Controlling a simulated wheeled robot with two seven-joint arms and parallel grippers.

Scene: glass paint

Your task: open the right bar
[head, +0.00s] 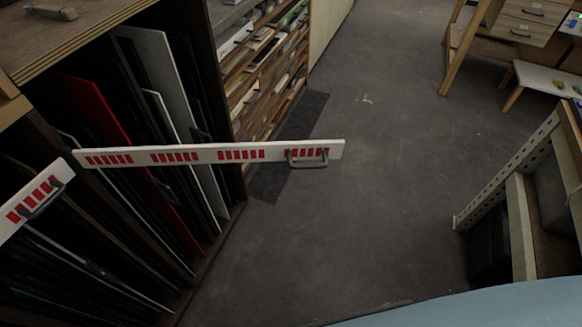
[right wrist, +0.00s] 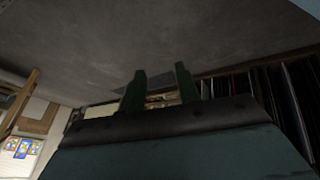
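The right bar (head: 205,153) is a long white strip with groups of red stripes, seen in the head view. It runs nearly level across the front of a dark rack, and its right end shows over the floor. Its grey handle (head: 307,163) is near that right end. The left bar (head: 15,218) shows only in part at the left edge, with a grey handle (head: 45,198). My right gripper (right wrist: 160,70) shows in the right wrist view, its two dark green fingers apart with nothing between them. Neither gripper shows in the head view.
The rack holds upright sheets, including a red one (head: 120,150). Shelves (head: 262,65) with flat pieces stand beyond it, by a dark mat (head: 285,150). A metal-framed shelf (head: 515,170) stands at the right. The grey floor (head: 370,170) between is clear.

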